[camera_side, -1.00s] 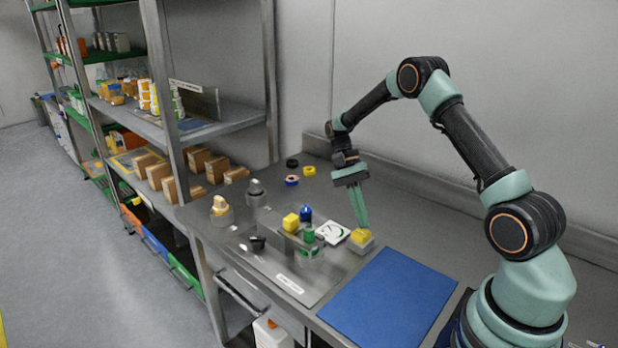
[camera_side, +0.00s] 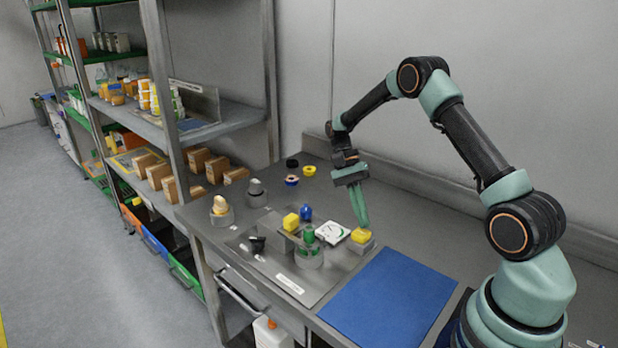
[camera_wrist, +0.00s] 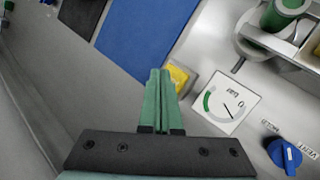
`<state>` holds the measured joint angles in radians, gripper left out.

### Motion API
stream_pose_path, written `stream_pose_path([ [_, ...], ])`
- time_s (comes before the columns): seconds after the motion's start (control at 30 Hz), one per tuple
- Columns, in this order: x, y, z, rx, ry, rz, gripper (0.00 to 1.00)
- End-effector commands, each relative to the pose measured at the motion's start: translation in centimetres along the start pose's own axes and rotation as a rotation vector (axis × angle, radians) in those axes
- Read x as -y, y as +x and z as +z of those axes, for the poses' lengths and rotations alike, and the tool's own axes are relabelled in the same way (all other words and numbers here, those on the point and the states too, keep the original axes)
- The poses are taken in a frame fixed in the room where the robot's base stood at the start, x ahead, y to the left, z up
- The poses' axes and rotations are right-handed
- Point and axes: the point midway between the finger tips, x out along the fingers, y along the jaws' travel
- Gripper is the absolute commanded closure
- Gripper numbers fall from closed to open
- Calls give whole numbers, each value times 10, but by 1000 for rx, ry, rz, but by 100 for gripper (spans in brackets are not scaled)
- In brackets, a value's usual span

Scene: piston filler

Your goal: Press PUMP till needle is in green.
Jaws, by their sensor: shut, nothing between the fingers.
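A yellow push button (camera_side: 361,236) sits on a grey block at the right end of the filler. It also shows in the wrist view (camera_wrist: 179,77), partly hidden behind the fingers. My gripper (camera_side: 366,226) is shut and empty, pointing down, with its fingertips at the button's top. I cannot tell whether they touch it or how far it is pressed. In the wrist view the gripper (camera_wrist: 158,73) covers the button's left side. A square white gauge (camera_wrist: 225,103) with a green arc on its left lies beside the button. Its thin dark needle appears to lie outside the green arc.
A blue knob (camera_wrist: 284,154) stands beside the gauge. A green cylinder (camera_side: 308,235), a yellow block (camera_side: 290,222) and a black knob (camera_side: 257,244) are on the filler. A blue mat (camera_side: 388,301) lies in front, clear. Shelves with boxes stand at left.

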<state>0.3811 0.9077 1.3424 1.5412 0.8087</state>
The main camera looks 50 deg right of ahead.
Motion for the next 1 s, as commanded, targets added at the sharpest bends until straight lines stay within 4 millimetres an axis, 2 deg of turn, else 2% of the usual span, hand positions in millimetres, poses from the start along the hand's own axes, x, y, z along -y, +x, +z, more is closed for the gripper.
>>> stream_pose_path([
  [1.0,3,5,-2,0,0,1,100],
])
